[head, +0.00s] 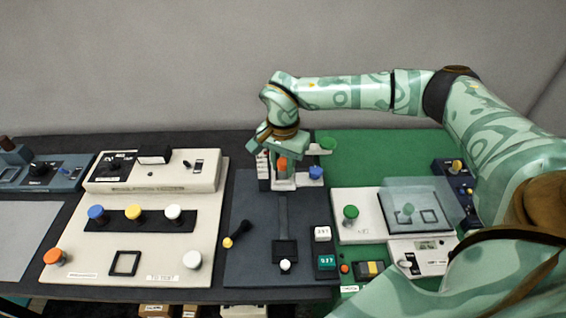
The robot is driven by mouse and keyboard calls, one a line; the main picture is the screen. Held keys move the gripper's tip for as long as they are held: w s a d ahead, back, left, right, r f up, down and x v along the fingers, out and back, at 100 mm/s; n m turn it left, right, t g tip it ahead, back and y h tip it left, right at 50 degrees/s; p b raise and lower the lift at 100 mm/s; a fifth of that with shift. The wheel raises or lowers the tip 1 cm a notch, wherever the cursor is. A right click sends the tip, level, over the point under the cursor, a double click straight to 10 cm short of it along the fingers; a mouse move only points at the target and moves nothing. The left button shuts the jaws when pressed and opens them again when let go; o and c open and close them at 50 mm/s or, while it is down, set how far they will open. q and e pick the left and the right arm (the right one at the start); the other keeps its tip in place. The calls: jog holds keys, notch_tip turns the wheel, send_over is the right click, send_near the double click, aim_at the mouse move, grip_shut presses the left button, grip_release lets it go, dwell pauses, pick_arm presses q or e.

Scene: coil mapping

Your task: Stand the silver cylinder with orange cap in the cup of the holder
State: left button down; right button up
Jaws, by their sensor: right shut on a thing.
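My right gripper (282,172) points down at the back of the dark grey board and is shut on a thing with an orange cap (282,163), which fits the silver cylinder. The cylinder's body is mostly hidden by the fingers. A small white holder (285,186) stands directly below and around the fingers, with a blue cap (316,172) at its right end. I cannot tell whether the cylinder's foot is inside a cup or above it. My left gripper is not in view.
The cream panel (75,232) at left carries blue, yellow and white knobs. The dark board (250,262) holds a black-and-yellow piece (236,234) and small labelled blocks. A white box with a green knob (350,213) and a clear plate (425,195) stand at right on green mat.

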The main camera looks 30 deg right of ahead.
aim_at(283, 162)
jog(key=shift+f, duration=0.1)
jog(key=o, duration=1)
notch_tip(283, 162, up, 12)
jog(key=p, duration=0.1)
